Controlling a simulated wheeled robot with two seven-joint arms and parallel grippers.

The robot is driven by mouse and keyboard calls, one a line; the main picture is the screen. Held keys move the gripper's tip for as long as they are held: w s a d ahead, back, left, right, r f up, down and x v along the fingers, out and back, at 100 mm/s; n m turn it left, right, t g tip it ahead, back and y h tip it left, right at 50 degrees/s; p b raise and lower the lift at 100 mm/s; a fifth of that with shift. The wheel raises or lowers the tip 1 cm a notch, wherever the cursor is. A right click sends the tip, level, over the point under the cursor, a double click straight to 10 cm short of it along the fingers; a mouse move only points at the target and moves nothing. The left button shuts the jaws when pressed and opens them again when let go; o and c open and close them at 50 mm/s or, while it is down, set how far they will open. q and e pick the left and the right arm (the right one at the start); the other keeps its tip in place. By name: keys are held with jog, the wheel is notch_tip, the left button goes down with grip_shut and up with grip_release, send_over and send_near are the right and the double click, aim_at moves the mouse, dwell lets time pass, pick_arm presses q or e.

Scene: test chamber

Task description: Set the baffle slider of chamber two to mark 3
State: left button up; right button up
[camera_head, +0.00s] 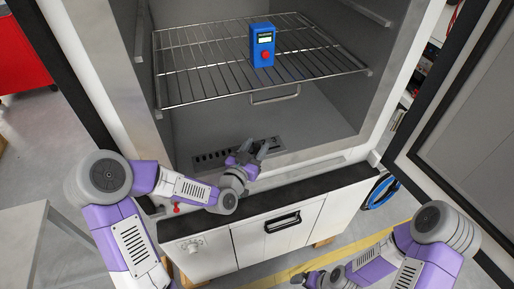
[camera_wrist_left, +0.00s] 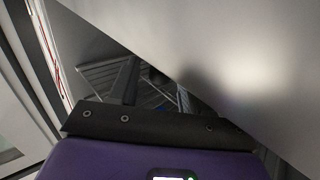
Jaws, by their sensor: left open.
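My left gripper (camera_head: 259,147) is inside the chamber, in front of the middle of this strip. Its fingers are open, with nothing seen between them. The gripper covers part of the strip, and I cannot make out the slider knob or the marks. I cannot tell whether the fingers touch the strip. The left wrist view shows mostly a plain grey surface close up. My right gripper (camera_head: 301,277) is low in front of the chamber, small and partly hidden by its arm.
A wire rack (camera_head: 205,75) spans the chamber above my left gripper and carries a blue device (camera_head: 262,46) with a red button. The chamber door (camera_head: 470,130) stands open at the right. A grey table (camera_head: 32,225) is at the left.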

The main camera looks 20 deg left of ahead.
pick_arm(q)
jog(key=shift+w+d, duration=0.15)
jog(key=shift+w, duration=0.4)
grip_shut()
